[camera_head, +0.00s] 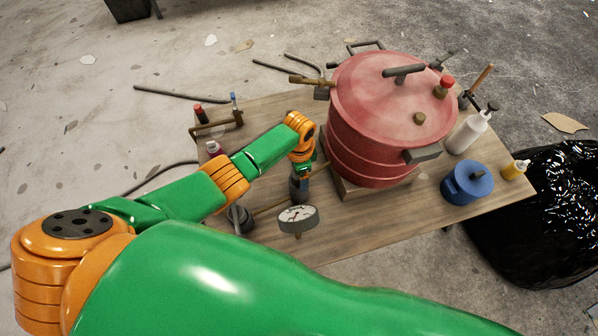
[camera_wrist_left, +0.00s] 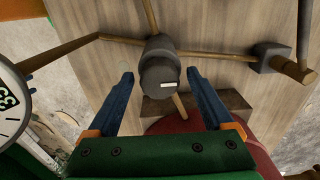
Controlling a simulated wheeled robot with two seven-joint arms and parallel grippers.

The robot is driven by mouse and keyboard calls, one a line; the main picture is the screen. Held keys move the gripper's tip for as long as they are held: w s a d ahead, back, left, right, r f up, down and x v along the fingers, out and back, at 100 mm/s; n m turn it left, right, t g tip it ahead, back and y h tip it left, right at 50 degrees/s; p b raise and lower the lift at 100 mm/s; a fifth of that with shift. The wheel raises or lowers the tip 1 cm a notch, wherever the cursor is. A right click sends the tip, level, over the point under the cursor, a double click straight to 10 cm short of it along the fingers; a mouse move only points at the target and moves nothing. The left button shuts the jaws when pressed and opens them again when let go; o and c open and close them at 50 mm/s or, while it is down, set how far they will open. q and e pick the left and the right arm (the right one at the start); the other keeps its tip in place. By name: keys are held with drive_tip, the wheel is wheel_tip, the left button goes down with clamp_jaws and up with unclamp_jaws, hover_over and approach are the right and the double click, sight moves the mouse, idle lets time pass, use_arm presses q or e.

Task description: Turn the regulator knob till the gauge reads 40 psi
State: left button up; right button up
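The regulator knob (camera_wrist_left: 158,76) is dark grey and round, with a short white mark on its face, set on brass pipework. My left gripper (camera_wrist_left: 160,73) is open, its two blue fingers on either side of the knob, with gaps visible between fingers and knob. In the head view my left gripper (camera_head: 300,178) points down at the pipework, and the knob is hard to make out there. The round white gauge (camera_head: 298,217) stands just in front of it; its dial (camera_wrist_left: 10,105) is cut off at the left edge of the wrist view. I cannot read its needle. My right gripper is not in view.
A large red lidded pot (camera_head: 375,125) stands on the wooden table (camera_head: 350,225) right of the gripper. A blue pot (camera_head: 467,184), a white bottle (camera_head: 467,134) and a yellow bottle (camera_head: 514,170) stand further right. A brass pipe with a valve block (camera_wrist_left: 272,57) runs right of the knob.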

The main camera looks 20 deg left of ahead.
use_arm(q)
drive_tip(key=shift+r, duration=0.4)
wheel_tip(320, 180, up, 6)
drive_tip(key=shift+r+p, duration=0.1)
drive_tip(key=shift+p, duration=1.15)
drive_tip(key=shift+r, duration=0.1)
